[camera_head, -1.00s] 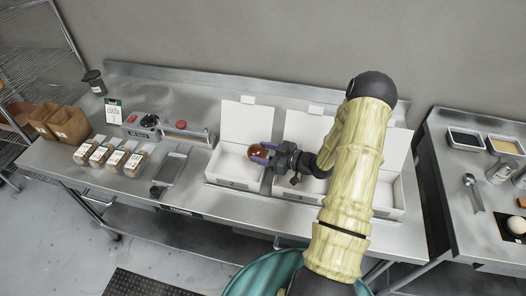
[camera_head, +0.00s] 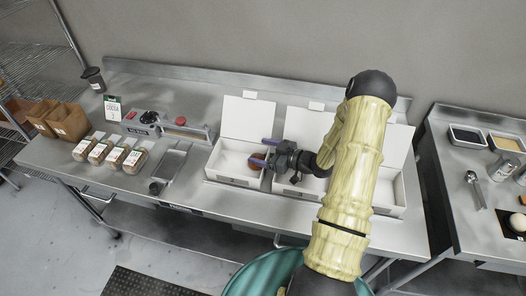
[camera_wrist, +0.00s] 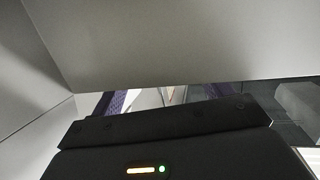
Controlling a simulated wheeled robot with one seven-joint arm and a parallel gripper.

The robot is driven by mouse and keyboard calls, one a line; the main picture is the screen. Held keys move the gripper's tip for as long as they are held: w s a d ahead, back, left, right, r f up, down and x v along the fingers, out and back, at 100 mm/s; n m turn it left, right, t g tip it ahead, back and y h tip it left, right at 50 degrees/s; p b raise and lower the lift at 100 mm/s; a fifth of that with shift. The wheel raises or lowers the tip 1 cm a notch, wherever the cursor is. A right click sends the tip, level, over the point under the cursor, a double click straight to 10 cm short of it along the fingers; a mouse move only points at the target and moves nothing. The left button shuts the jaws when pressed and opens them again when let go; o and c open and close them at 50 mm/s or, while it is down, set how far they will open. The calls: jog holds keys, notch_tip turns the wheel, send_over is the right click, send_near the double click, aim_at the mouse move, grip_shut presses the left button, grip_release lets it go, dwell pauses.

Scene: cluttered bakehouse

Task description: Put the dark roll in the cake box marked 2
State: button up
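The dark roll (camera_head: 257,159) is a brown round shape in the leftmost white cake box (camera_head: 226,180), near that box's right side. The lower finger partly hides it, and I cannot tell whether it touches the box floor. My gripper (camera_head: 262,152) reaches in from the right over this box, its purple fingers spread apart around and above the roll. The fingers also show wide apart in the wrist view (camera_wrist: 178,98), where the roll cannot be made out. The box markings are too small to read, so I cannot tell which is box 2.
More open white boxes stand in a row to the right, including the rightmost box (camera_head: 390,194), partly behind my arm. Raised lids stand behind them. A second steel table (camera_head: 462,185) stands right.

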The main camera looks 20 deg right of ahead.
jog(key=shift+r, duration=0.1)
jog(key=shift+r+p, duration=0.6)
jog(key=b+v, duration=0.2)
jog(key=v, duration=0.5)
jog(key=shift+s+d, duration=0.15)
jog(key=shift+d, duration=0.1)
jog(key=w+a+r+m+g+h, duration=0.2)
jog(key=a+r+m+g+h, duration=0.25)
jog(key=h, duration=0.55)
jog(key=s+a+r+m+g, duration=0.1)
jog(key=s+a+r+g, duration=0.1)
jog(key=s+a, duration=0.3)
jog(key=s+a+r+m+g, duration=0.2)
jog(key=s+a+r+g, duration=0.1)
jog(key=s, duration=0.8)
jog(key=shift+a+r, duration=0.15)
jog(key=shift+a, duration=0.75)
